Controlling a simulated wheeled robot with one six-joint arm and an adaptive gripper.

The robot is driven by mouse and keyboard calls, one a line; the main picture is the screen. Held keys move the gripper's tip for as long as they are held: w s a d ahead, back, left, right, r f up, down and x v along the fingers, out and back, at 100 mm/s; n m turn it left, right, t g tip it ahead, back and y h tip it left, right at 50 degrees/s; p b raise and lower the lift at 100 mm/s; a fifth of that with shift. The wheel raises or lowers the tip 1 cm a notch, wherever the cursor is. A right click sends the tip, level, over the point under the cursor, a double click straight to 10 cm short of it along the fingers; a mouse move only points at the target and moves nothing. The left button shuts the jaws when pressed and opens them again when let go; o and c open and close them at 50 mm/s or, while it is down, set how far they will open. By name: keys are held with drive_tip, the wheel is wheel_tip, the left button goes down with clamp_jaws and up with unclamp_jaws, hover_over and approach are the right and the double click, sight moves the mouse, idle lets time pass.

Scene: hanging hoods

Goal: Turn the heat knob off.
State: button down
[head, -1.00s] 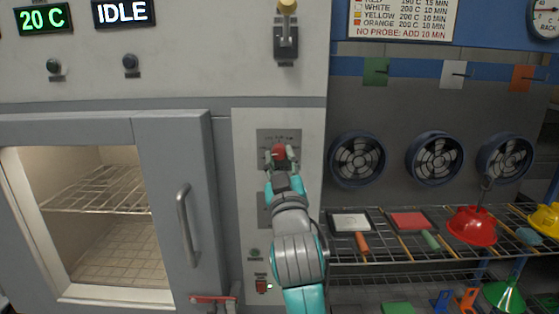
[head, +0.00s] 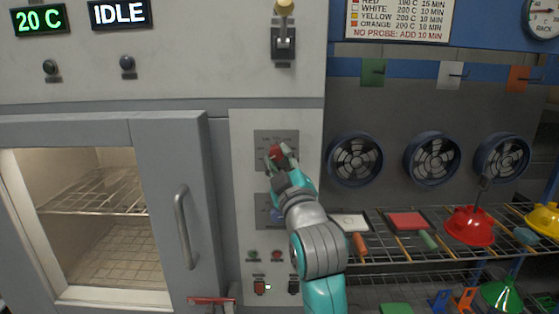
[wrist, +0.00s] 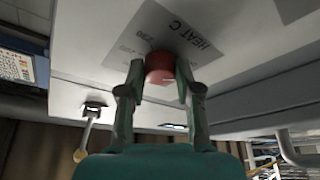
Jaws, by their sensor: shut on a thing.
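The red heat knob (head: 276,153) sits on a grey dial plate (head: 268,140) on the light panel right of the oven door. My gripper (head: 280,157) is shut on the knob, with a finger on either side of it. In the wrist view the red knob (wrist: 160,66) lies between my two green fingertips (wrist: 160,75), and the plate behind it reads "HEAT C" (wrist: 187,40) with numbers beside it. The knob's pointer position is hidden or too small to tell. The green display (head: 40,19) reads 20 C and the other display (head: 119,14) reads IDLE.
A lower dial with a blue knob (head: 276,214) is partly behind my arm. Small buttons and a red switch (head: 260,287) are below it. The oven door handle (head: 186,226) sticks out at left. A wire shelf (head: 440,245) with hoods and trays stands at right.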

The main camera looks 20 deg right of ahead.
drive_tip(key=c, duration=0.8)
unclamp_jaws()
drive_tip(key=v, duration=1.2)
